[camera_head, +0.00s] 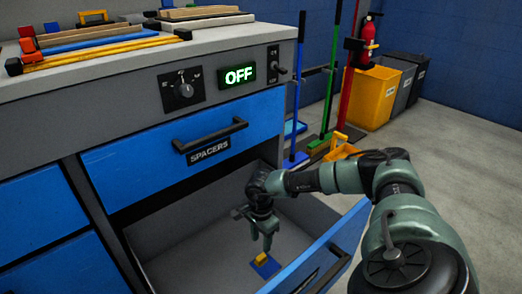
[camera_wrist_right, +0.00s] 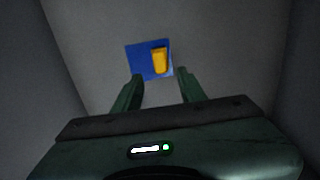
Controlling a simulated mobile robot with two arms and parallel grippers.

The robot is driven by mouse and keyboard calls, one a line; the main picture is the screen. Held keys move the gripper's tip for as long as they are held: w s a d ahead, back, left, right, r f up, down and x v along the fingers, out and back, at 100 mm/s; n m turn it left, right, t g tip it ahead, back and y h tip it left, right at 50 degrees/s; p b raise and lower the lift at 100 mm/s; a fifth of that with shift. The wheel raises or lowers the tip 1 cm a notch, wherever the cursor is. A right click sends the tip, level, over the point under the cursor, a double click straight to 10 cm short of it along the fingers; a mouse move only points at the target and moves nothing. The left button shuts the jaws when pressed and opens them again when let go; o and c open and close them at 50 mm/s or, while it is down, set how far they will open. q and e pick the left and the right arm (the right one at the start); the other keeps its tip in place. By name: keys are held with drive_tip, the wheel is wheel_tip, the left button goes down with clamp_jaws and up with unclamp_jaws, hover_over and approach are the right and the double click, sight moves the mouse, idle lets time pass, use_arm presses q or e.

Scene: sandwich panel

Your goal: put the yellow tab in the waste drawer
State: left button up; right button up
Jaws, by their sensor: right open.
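The yellow tab (camera_head: 261,257) lies on a small blue square piece (camera_head: 268,268) on the grey floor of the open lower drawer (camera_head: 190,262). In the right wrist view the yellow tab (camera_wrist_right: 159,61) lies on the right part of the blue square (camera_wrist_right: 135,58), just beyond my fingertips. My right gripper (camera_head: 267,245) reaches down into the drawer above the tab; its two fingers (camera_wrist_right: 160,86) are apart with nothing between them. The open drawer's label cannot be read. My left gripper is not in view.
The drawer labelled SPACERS (camera_head: 232,133) is above the open one. The open drawer's blue front (camera_head: 340,240) stands close to my right arm. The worktop (camera_head: 120,68) holds boards and colored strips. An OFF display (camera_head: 239,75), brooms and bins (camera_head: 374,95) are beyond.

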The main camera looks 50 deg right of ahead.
drive_tip(key=shift+r+p, duration=0.7)
drive_tip(key=shift+r, duration=1.4)
